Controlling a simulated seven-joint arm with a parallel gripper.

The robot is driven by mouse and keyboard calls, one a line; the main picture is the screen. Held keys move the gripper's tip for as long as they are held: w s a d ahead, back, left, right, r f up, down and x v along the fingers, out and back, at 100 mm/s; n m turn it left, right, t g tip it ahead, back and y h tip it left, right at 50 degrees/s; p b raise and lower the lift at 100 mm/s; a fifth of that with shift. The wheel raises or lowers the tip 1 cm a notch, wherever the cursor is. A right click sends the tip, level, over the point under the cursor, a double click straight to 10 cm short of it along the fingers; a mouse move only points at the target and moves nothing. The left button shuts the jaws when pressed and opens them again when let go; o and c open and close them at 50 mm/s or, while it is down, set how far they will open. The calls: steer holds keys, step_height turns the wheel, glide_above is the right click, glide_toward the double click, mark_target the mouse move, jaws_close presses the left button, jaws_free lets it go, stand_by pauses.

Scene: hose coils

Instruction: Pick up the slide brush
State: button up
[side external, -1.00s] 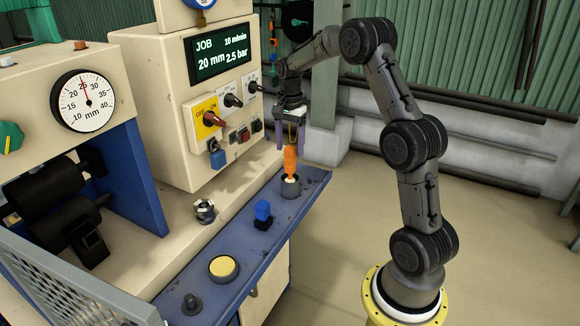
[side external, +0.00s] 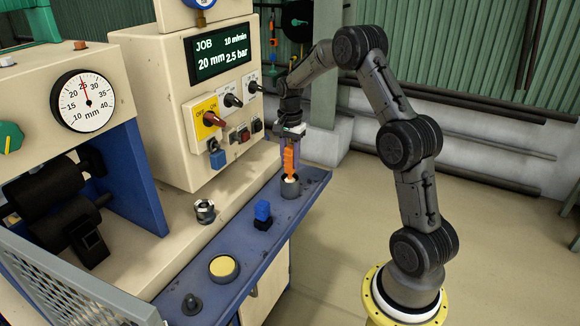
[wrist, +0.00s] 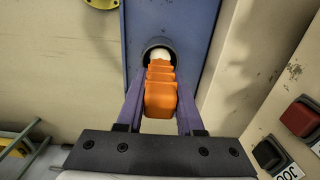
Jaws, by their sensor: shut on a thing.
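The slide brush (side external: 290,161) has an orange ridged handle and a pale lower end, and stands upright in a grey round cup (side external: 290,187) on the blue ledge. Its brush end is hidden inside the cup. My gripper (side external: 290,167) points down over it, with the purple fingers on either side of the orange handle, shut on it. In the wrist view the orange handle (wrist: 160,98) sits between both fingers, and its pale end runs into the dark cup mouth (wrist: 159,47).
The blue ledge (side external: 240,240) also holds a blue item (side external: 262,210) on a black base, a yellow disc (side external: 223,267) and a black knob (side external: 192,304). The cream control panel (side external: 160,100) with switches rises close left of my gripper. Open floor lies to the right.

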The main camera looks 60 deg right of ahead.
jaws_close()
steer(key=shift+r, duration=0.1)
